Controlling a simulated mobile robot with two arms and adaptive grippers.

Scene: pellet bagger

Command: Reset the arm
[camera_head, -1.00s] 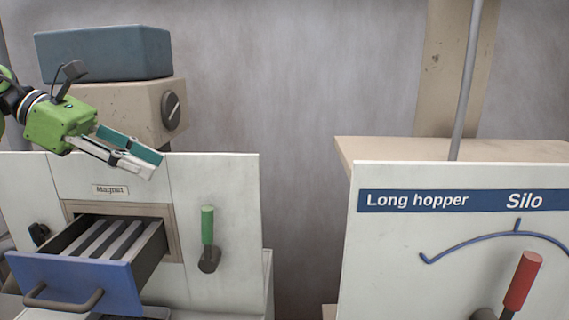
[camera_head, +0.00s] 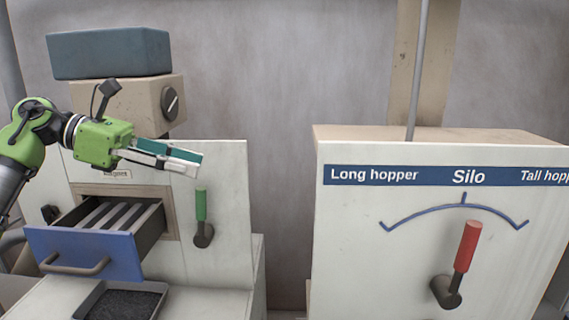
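My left gripper (camera_head: 186,164) comes in from the left on a green arm and points right, in front of the upper part of the magnet cabinet (camera_head: 222,215). Its fingers lie close together in this side view, and I cannot tell whether there is a gap between them. I see no object held in it. It partly covers the magnet label (camera_head: 117,174) and is above and left of the green-handled lever (camera_head: 202,205). My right gripper is not in view.
The blue-fronted magnet drawer (camera_head: 85,253) stands open, with bars inside. A tray of dark pellets (camera_head: 118,304) sits below it. The silo panel (camera_head: 350,240) with a red-handled lever (camera_head: 467,247) stands at right. A gap separates the two cabinets.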

